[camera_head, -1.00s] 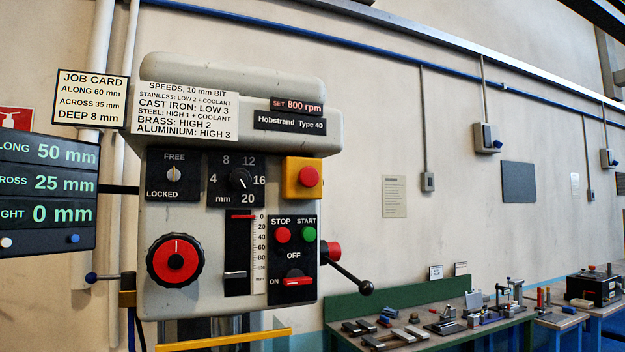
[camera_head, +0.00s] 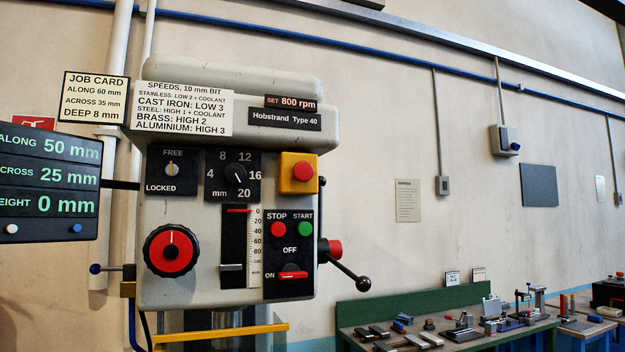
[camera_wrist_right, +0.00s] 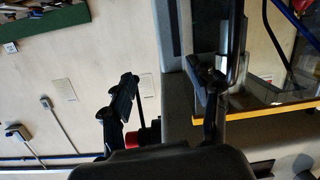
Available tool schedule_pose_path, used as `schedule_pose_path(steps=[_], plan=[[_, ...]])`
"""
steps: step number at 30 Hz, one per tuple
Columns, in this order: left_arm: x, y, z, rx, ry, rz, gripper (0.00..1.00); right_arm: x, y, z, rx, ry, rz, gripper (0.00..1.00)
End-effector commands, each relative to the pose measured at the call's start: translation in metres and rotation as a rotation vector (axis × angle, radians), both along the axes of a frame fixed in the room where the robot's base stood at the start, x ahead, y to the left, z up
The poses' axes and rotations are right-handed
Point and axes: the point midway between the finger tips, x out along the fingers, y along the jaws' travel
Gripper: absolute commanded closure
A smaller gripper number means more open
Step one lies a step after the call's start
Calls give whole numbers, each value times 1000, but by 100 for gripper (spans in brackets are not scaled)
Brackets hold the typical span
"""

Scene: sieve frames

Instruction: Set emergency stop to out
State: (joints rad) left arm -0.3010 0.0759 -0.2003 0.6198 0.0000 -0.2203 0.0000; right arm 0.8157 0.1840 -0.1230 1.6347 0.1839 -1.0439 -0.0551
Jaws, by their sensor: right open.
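The emergency stop is a red mushroom button (camera_head: 303,171) on a yellow box (camera_head: 298,186) at the upper right of the grey drill press head (camera_head: 200,215) in the head view. I cannot tell from this angle whether the button is in or out. My right gripper (camera_wrist_right: 163,78) shows only in the wrist view, open with its two dark fingers apart and nothing between them. That view appears upside down, with the machine to the right and a red part (camera_wrist_right: 133,139) behind the fingers. The emergency stop is not clear there. My left gripper is not in view.
Below the emergency stop is a black panel with a red STOP button (camera_head: 278,229), a green START button (camera_head: 305,229) and a red ON/OFF switch (camera_head: 292,273). A side lever (camera_head: 346,268) juts out right. A tool bench (camera_head: 450,300) stands at the lower right.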

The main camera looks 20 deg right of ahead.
Motion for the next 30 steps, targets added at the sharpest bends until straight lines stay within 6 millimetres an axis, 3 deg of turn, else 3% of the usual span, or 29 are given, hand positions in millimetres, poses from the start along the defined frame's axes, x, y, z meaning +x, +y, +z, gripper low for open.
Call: schedule_pose_path(steps=[1, 3, 6, 10, 12, 15, 18, 23, 30], plan=[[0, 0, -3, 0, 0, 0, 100, -10, 1, 57, -4, -84, 7, 39], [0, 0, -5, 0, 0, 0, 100, -33, 3, 130, -11, -188, 19, 39], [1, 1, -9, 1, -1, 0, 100, -79, 5, 222, -27, -332, 32, 39], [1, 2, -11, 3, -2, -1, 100, -141, 7, 303, -50, -478, 44, 39], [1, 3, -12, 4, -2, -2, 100, -166, 8, 328, -60, -529, 48, 39], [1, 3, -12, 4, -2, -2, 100, -186, 10, 347, -67, -569, 51, 39], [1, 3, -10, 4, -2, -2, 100, -188, 10, 355, -69, -581, 52, 39], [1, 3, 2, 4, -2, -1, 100, -167, 13, 365, -69, -576, 53, 39], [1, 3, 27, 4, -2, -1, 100, -119, 20, 385, -69, -575, 53, 39]])
